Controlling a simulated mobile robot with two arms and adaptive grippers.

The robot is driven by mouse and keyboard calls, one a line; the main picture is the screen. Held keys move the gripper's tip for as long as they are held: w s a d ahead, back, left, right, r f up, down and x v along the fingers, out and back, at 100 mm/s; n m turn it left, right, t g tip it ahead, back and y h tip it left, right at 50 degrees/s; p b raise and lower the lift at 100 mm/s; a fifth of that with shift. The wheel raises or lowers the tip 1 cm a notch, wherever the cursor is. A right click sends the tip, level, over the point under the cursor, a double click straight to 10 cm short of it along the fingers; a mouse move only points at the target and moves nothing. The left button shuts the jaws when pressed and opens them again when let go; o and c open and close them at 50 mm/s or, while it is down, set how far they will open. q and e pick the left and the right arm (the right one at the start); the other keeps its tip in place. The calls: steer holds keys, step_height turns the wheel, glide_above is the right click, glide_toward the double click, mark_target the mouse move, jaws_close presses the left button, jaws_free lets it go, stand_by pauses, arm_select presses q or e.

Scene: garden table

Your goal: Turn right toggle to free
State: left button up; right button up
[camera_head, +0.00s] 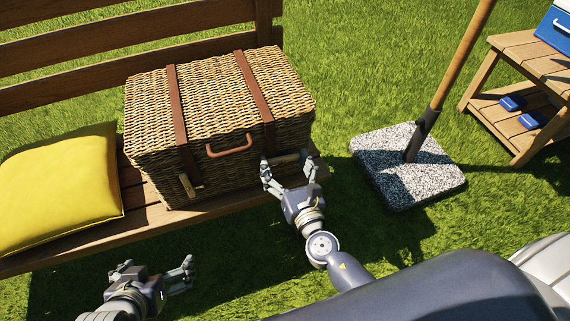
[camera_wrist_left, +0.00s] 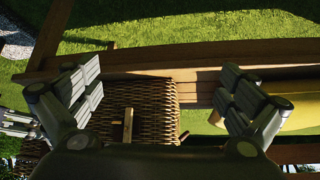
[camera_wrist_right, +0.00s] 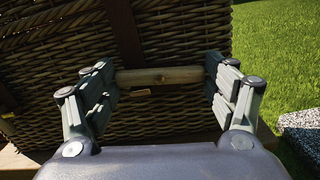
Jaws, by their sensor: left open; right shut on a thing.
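A wicker picnic basket (camera_head: 215,95) with two brown straps and a brown handle (camera_head: 229,146) sits closed on a wooden bench. The right toggle (camera_wrist_right: 160,76) is a wooden peg on the basket front, lying horizontal. My right gripper (camera_head: 290,168) has its fingers at the two ends of this toggle; in the right wrist view the gripper (camera_wrist_right: 160,80) spans it end to end. The left toggle (camera_head: 187,185) stands nearly upright on the basket front; it also shows in the left wrist view (camera_wrist_left: 128,125). My left gripper (camera_head: 152,276) is open and empty, in front of the bench.
A yellow cushion (camera_head: 60,190) lies on the bench (camera_head: 140,222) left of the basket. A speckled stone base (camera_head: 385,160) with a wooden pole (camera_head: 462,55) stands on the grass at right. A wooden side table (camera_head: 525,55) holds a blue cooler (camera_head: 560,22).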

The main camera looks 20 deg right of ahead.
steer(key=m+b, duration=0.1)
steer(key=m, duration=0.1)
steer(key=shift+f+m, duration=0.1)
steer(key=shift+m, duration=0.3)
arm_select(q)
steer(key=w+d+r+t+h+b, duration=0.2)
steer(key=w+d+r+t, duration=0.1)
steer(key=w+r+t, duration=0.5)
arm_select(e)
steer(key=m, duration=0.2)
steer(key=shift+m, duration=0.3)
steer(key=m+b, duration=0.1)
steer(key=m, duration=0.2)
steer(key=shift+m, duration=0.3)
steer(key=m+b, duration=0.1)
steer(key=m, duration=0.3)
steer(key=shift+m, duration=1.3)
arm_select(q)
step_height(320, 180, up, 15)
steer(key=d+t+h, duration=0.2)
steer(key=t, duration=0.4)
steer(key=shift+m+h, duration=0.4)
arm_select(e)
steer(key=shift+m, duration=0.7)
arm_select(q)
steer(key=shift+w+d, duration=0.1)
steer(key=shift+d, duration=0.05)
arm_select(e)
steer(key=o, duration=1.1)
steer(key=shift+c, duration=0.2)
